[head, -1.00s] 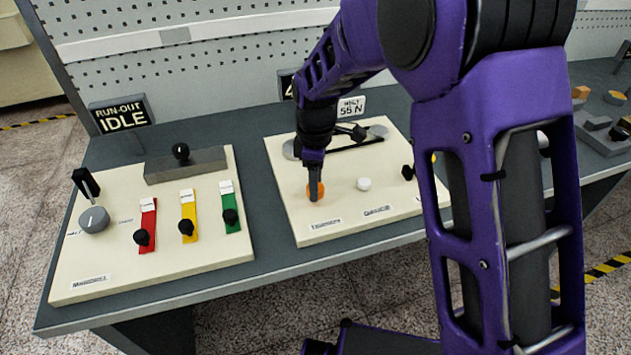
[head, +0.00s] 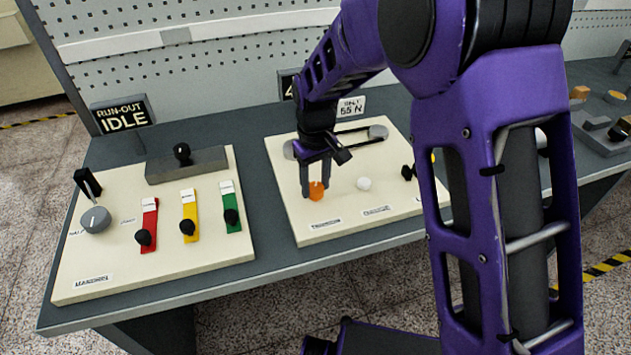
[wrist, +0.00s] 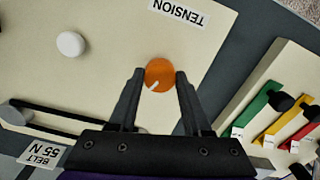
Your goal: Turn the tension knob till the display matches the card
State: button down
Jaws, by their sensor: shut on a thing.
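The orange tension knob (head: 316,190) sits on the cream panel on the right, above its label. It also shows in the wrist view (wrist: 159,74), with a white pointer mark towards its lower left. My gripper (head: 315,190) is shut on the knob, one finger on each side; it also shows in the wrist view (wrist: 159,80). The display (head: 288,84) is a dark box behind the panel, mostly hidden by my arm; only part of a "4" shows. The white card (head: 351,107) reads "BELT 55 N" and also shows in the wrist view (wrist: 40,155).
A white button (head: 364,184) and a black knob (head: 408,172) are right of the orange knob. A belt on two pulleys (head: 378,132) lies behind. The left panel (head: 160,265) carries red, yellow and green levers. A sign (head: 122,115) reads "RUN-OUT IDLE".

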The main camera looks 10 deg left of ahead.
aim_at(315, 187)
jog(key=m, duration=0.6)
jog(key=shift+r+m, duration=0.1)
jog(key=shift+m, duration=0.2)
dwell(0.5)
jog(key=shift+c, duration=1.7)
grip_release()
notch_tip(315, 187, up, 17)
jog(key=p, duration=0.1)
jog(key=shift+r+p, duration=0.2)
jog(key=shift+p, duration=0.15)
